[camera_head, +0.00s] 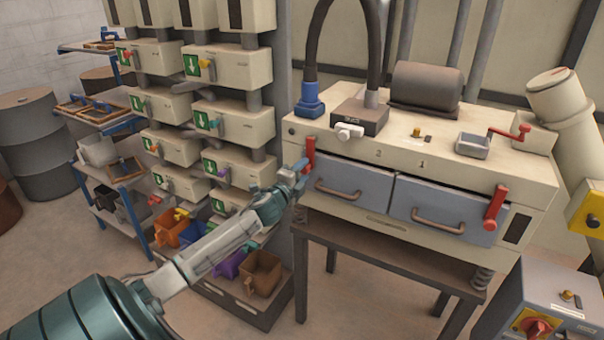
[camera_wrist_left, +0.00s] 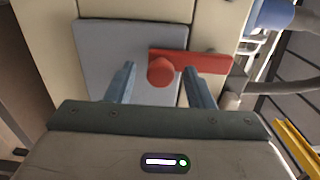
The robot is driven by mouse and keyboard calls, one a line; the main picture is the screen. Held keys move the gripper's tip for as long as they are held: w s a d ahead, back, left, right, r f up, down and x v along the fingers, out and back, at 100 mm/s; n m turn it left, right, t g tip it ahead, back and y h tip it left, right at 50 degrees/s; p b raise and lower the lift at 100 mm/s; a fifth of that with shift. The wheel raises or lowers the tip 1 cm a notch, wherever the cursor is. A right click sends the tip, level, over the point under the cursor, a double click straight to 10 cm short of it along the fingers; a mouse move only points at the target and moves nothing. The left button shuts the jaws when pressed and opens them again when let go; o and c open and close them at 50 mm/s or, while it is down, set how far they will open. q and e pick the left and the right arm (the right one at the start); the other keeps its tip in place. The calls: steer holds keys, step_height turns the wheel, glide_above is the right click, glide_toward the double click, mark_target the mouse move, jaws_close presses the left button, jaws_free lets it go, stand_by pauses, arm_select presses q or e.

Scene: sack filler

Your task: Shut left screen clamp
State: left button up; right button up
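The left screen clamp (camera_head: 310,150) is a red lever at the left front edge of the cream machine, standing roughly upright beside the left grey-blue drawer (camera_head: 350,186). In the left wrist view the red clamp (camera_wrist_left: 205,60) lies across the picture, with a round red knob (camera_wrist_left: 160,72) at one end. My left gripper (camera_head: 299,172) is at the clamp. Its fingers (camera_wrist_left: 160,73) are apart, one on each side of the knob, with gaps visible between. My right gripper is in neither view.
The right drawer (camera_head: 432,210) has a red clamp (camera_head: 494,208) at its right end. A black hose with a blue collar (camera_head: 310,100) rises above the machine. A rack of cream dispensers (camera_head: 228,66) and coloured bins (camera_head: 262,272) stands left of the machine.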

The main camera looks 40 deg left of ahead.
arm_select(q)
steer(key=shift+s+f+b, duration=0.1)
steer(key=shift+s+b, duration=0.3)
steer(key=b+v, duration=0.3)
steer(key=v, duration=0.7)
steer(key=shift+d, duration=0.1)
stand_by(0.4)
